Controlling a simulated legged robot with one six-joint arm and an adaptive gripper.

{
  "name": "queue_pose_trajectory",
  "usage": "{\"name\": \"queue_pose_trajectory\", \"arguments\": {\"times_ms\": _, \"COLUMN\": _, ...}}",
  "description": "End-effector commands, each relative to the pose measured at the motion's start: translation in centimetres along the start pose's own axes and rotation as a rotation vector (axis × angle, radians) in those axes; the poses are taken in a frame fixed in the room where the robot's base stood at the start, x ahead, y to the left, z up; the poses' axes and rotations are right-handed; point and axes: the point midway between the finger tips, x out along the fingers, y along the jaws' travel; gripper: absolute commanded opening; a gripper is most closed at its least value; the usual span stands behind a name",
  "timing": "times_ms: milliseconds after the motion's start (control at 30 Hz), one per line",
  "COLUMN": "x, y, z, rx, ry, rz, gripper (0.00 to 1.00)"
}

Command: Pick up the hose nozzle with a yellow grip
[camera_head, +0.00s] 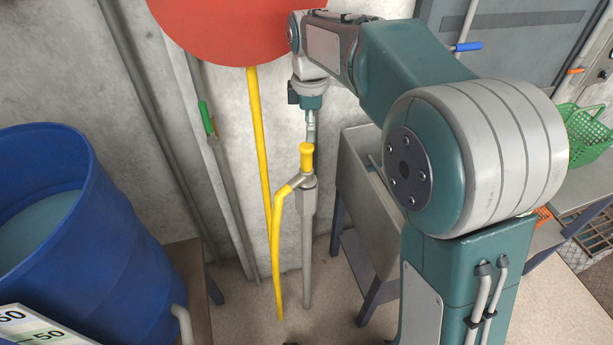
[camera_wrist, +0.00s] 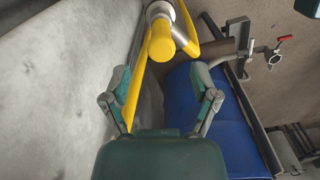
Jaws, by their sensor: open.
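The hose nozzle's yellow grip (camera_head: 306,157) stands upright at the top of a grey post (camera_head: 307,240) in the head view, with a yellow hose (camera_head: 276,240) leaving its left side and hanging down. In the wrist view the yellow grip (camera_wrist: 161,44) is near the top centre, beyond my fingertips. My gripper (camera_head: 310,136) points down just above the grip in the head view; its fingers partly hide each other there. In the wrist view my gripper (camera_wrist: 161,84) has its two fingers spread, with nothing held between them. Whether a fingertip touches the grip I cannot tell.
A blue barrel (camera_head: 110,215) stands at the left and a grey trough (camera_head: 365,205) close to the right of the post. A red disc (camera_head: 235,30) on a yellow pole and a concrete wall (camera_head: 60,60) are behind. A green basket (camera_head: 583,135) is at the far right.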

Motion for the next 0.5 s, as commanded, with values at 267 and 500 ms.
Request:
{"name": "queue_pose_trajectory", "arguments": {"times_ms": 267, "x": 3.6, "y": -0.1, "z": -0.3, "rx": 0.000, "ry": -0.002, "rz": 0.000, "gripper": 0.77}}
{"name": "queue_pose_trajectory", "arguments": {"times_ms": 500, "x": 6.8, "y": -0.1, "z": -0.4, "rx": 0.001, "ry": -0.002, "rz": -0.003, "gripper": 0.77}}
